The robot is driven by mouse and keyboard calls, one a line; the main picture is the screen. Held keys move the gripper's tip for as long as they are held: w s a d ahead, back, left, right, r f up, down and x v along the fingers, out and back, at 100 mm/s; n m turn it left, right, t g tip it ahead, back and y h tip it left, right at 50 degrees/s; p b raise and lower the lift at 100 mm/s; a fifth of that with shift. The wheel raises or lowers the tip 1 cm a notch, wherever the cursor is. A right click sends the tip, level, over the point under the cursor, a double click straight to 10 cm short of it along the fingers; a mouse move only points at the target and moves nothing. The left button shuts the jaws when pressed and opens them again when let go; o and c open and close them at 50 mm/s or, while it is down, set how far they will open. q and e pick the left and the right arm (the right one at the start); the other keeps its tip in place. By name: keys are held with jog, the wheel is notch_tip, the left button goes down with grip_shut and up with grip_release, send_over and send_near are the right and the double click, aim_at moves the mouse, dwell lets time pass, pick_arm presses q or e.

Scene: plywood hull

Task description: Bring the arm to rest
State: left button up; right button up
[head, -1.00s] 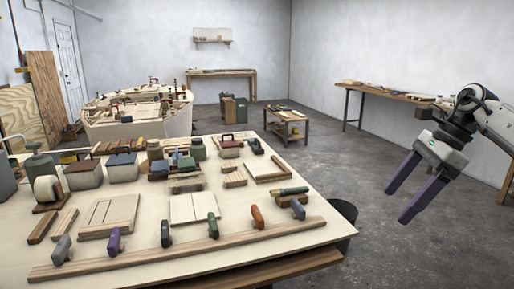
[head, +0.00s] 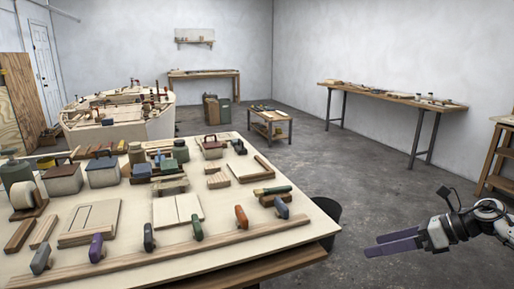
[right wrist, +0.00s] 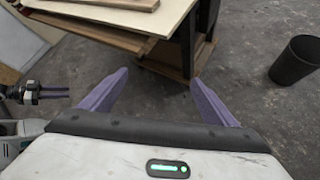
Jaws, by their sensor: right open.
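My right gripper (head: 374,245) is at the lower right of the head view, with its purple fingers pointing left over the grey floor. It is to the right of the big workbench (head: 297,232) and apart from it. In the right wrist view its two fingers (right wrist: 158,76) are spread wide with nothing between them. My left gripper (right wrist: 55,93) shows small at the left edge of the right wrist view; I cannot tell whether its fingers are apart. It is not in the head view.
The workbench holds several tools, blocks and boards. A dark bin (head: 327,210) stands beside its right edge and also shows in the right wrist view (right wrist: 295,61). A low table (head: 270,117), a long wall bench (head: 393,96) and a wooden stand (head: 497,160) are farther off. Floor between is clear.

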jog(key=s+a+f+m+t+h, duration=0.1)
jog(key=s+a+f+m+t, duration=0.2)
jog(key=f+m, duration=0.5)
jog(key=s+a+f+m+t+h, duration=0.1)
jog(key=s+f+m+t, duration=0.2)
jog(key=s+f+m, duration=0.45)
jog(key=s+d+f+m+g+h, duration=0.1)
jog(key=s+d+f+m+h, duration=0.1)
jog(key=s+f+m, duration=0.35)
jog(key=s+d+f+m+g+h, duration=0.2)
jog(key=s+m+h, duration=0.1)
jog(key=s+m, duration=0.4)
jog(key=s+d+f+m+g+h, duration=0.1)
jog(key=s+d+f+m+h, duration=0.15)
jog(key=s+f+m, duration=0.4)
jog(key=s+a+m+y, duration=0.1)
jog(key=a+m, duration=0.2)
jog(key=a, duration=0.7)
jog(key=s+a+r+m+t+y, duration=0.1)
jog(key=s+a+m, duration=0.1)
jog(key=a, duration=0.9)
jog(key=shift+m, duration=0.75)
jog(key=shift+a+y, duration=0.1)
jog(key=shift+y, duration=0.15)
